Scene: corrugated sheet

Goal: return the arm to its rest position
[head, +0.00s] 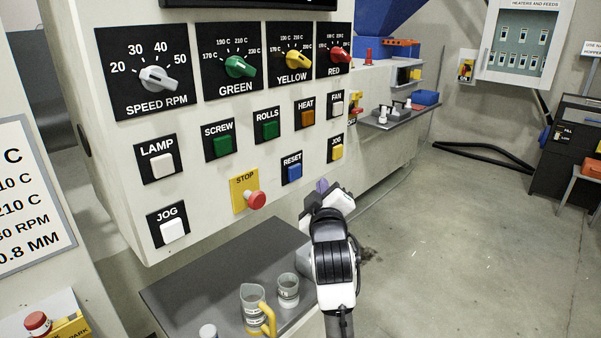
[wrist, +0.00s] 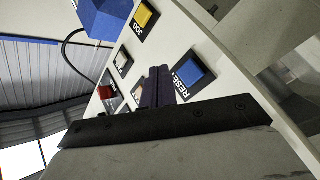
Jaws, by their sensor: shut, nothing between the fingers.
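My arm reaches up from the lower middle of the head view, with my gripper (head: 322,186) in front of the white control panel (head: 110,220). The purple-grey fingertips are together and empty. They are just right of the blue RESET button (head: 294,172) and below the yellow JOG button (head: 337,152). In the wrist view my gripper (wrist: 158,84) shows its two dark fingers side by side, with the blue RESET button (wrist: 189,67) beside them. I cannot tell whether the fingertips touch the panel.
A grey shelf (head: 190,275) below the panel holds a jug with a yellow handle (head: 255,308) and a cup (head: 288,290). A red STOP button (head: 256,200) sticks out left of my gripper. The concrete floor (head: 460,240) to the right is open.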

